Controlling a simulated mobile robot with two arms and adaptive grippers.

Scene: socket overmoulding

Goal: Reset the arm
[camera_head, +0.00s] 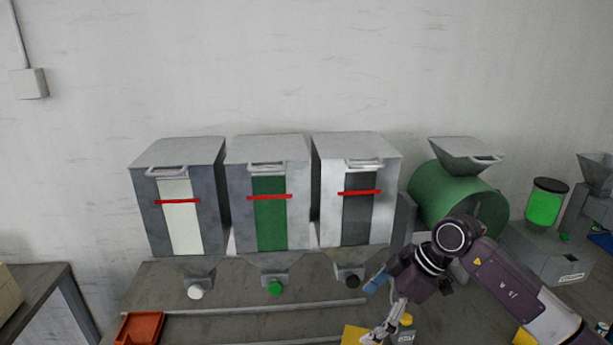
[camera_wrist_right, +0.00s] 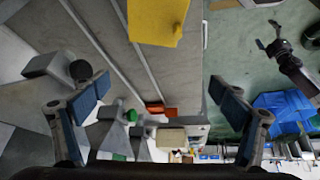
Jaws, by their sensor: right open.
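My right arm comes in from the lower right in the head view. Its gripper (camera_head: 378,308) is above the bench, in front of the dark-striped hopper. In the right wrist view the two blue-padded fingers of the right gripper (camera_wrist_right: 162,105) are spread wide, with nothing held between them. A dark jointed arm with a small claw-like end (camera_wrist_right: 270,42), which looks like my left arm, shows at the upper right of the wrist view. Its jaw state is unclear. The left arm is outside the head view.
White-striped (camera_head: 182,215), green-striped (camera_head: 270,212) and dark-striped (camera_head: 357,210) hoppers stand along the wall. A green drum (camera_head: 440,195) is right of them. An orange tray (camera_head: 140,328) lies on the bench (camera_head: 240,325). A yellow object (camera_wrist_right: 158,20) is near the right gripper.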

